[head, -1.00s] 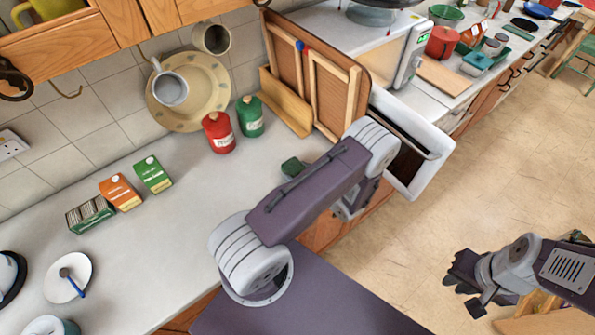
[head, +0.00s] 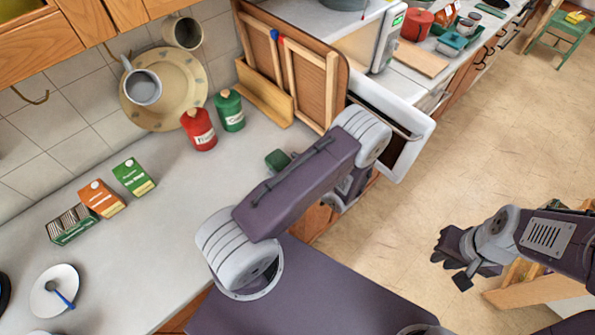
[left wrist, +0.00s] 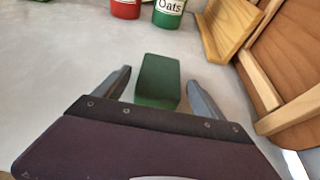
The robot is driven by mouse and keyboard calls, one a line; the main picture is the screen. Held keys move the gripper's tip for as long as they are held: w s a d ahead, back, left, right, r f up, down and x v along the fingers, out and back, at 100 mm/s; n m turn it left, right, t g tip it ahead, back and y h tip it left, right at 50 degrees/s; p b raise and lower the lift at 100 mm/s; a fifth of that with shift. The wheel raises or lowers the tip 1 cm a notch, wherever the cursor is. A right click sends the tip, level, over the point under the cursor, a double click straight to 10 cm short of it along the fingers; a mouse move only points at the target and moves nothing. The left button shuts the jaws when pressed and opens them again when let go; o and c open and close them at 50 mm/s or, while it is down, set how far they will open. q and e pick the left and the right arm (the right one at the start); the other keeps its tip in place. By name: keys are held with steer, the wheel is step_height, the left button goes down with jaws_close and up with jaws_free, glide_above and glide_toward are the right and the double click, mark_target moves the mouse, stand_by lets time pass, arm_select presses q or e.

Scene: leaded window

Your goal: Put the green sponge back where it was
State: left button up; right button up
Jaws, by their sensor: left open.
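The green sponge (head: 277,160) lies on the worktop in front of the red and green tins, partly behind my left arm in the head view. In the left wrist view the green sponge (left wrist: 158,76) is a dark green block between the two fingers of my left gripper (left wrist: 159,80). The fingers are open, one on each side, with gaps showing; it is not gripped. My left gripper is hidden by my arm in the head view. My right gripper (head: 452,262) hangs over the floor at the right, away from the worktop; its finger gap is unclear.
A red tin (head: 199,130) and a green tin (head: 229,110) stand behind the sponge. A wooden rack (head: 262,95) and leaning panels (head: 300,75) stand close to its right. Several small cartons (head: 133,178) are at the left. An open drawer (head: 408,140) juts out at the right.

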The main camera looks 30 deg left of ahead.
arm_select(q)
steer(key=b+v, duration=0.1)
steer(key=v, duration=0.8)
steer(key=shift+s+d, duration=0.2)
steer(key=shift+d, duration=0.05)
steer(key=s+n+g, duration=0.1)
steer(key=s+a+r+n+g+h, duration=0.1)
steer(key=s+n, duration=0.1)
steer(key=s+r+n+g+h, duration=0.1)
steer(key=s+n+g, duration=0.1)
steer(key=shift+a, duration=0.3)
steer(key=s+n+h, duration=0.1)
steer(key=s+n+g+h, duration=0.1)
steer(key=n, duration=0.1)
steer(key=s+n+g+h, duration=0.1)
steer(key=shift+s+d+r, duration=0.25)
steer(key=shift+d+r, duration=0.1)
steer(key=shift+d, duration=0.05)
steer(key=d+r+n+t+h, duration=0.1)
steer(key=d+r+n+h, duration=0.1)
steer(key=n+h, duration=0.2)
steer(key=d+r+n+t+h+b, duration=0.1)
steer(key=d+r+n+t+h, duration=0.1)
steer(key=n, duration=0.6)
steer(key=shift+w+d+t+h, duration=0.15)
steer(key=shift+d+t+h, duration=0.15)
steer(key=shift+d+h, duration=0.6)
steer(key=shift+a, duration=0.1)
